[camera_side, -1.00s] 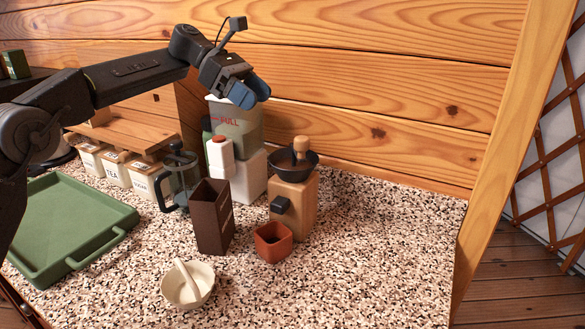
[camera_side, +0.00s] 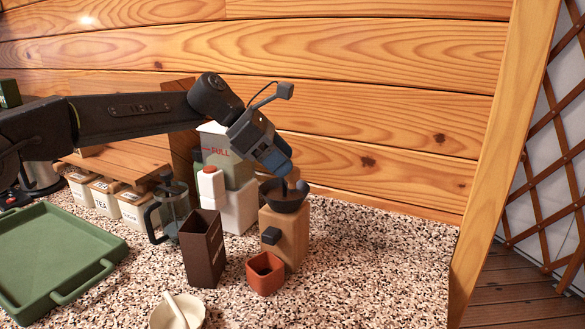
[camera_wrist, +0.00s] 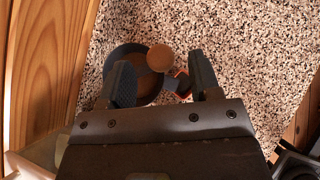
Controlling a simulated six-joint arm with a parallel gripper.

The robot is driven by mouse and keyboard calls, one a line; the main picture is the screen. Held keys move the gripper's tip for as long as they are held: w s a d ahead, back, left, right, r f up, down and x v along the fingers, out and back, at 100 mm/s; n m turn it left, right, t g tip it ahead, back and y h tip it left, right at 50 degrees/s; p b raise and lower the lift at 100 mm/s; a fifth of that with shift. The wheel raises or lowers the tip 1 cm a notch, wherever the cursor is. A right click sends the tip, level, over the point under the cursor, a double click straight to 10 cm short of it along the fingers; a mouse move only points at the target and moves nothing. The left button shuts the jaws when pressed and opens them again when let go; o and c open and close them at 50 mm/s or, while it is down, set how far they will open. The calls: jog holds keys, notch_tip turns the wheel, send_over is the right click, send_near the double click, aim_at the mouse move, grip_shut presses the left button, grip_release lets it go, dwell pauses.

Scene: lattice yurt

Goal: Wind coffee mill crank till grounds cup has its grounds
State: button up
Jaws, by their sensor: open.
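The coffee mill has a wooden body (camera_side: 284,238) with a dark bowl-shaped top (camera_side: 288,205), which also shows in the wrist view (camera_wrist: 118,66). My gripper (camera_side: 284,172) points down over the mill top. In the wrist view my gripper (camera_wrist: 162,76) is open, a finger on either side of the knob, with gaps visible.
A dark brown open box (camera_side: 204,250) stands left of the cup. A white-and-green container marked FULL (camera_side: 234,208) and a glass press (camera_side: 174,205) stand behind it. A mortar (camera_side: 178,314) is in front, a green tray (camera_side: 50,250) at left. Speckled counter is clear at right.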

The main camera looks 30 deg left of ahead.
jog(key=shift+x, duration=1.65)
grip_shut()
